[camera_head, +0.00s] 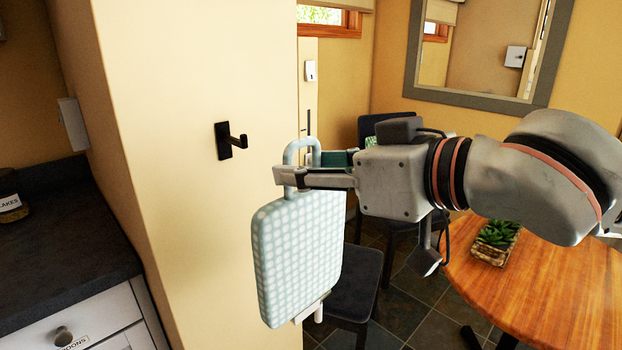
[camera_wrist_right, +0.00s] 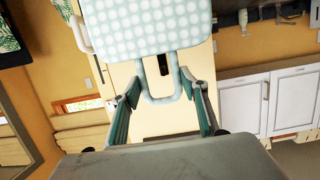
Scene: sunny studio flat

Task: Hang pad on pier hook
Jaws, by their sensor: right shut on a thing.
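The pad (camera_head: 300,255) is a light blue-green checked square with a loop (camera_head: 301,146) at its top. My right gripper (camera_head: 290,176) is shut on the pad at the base of the loop, and the pad hangs below it. In the right wrist view the pad (camera_wrist_right: 145,25) is at the top, with its loop between the fingers (camera_wrist_right: 163,88). The black pier hook (camera_head: 238,141) is on the cream pier face, left of the loop and apart from it. The hook is partly visible behind the loop in the wrist view. My left gripper is not in view.
The cream pier (camera_head: 180,180) stands at the left of the gripper. A dark counter (camera_head: 60,245) with a white drawer is at far left. A round wooden table (camera_head: 540,275) with a potted plant (camera_head: 495,240) is at right, with dark chairs (camera_head: 352,290) beside it.

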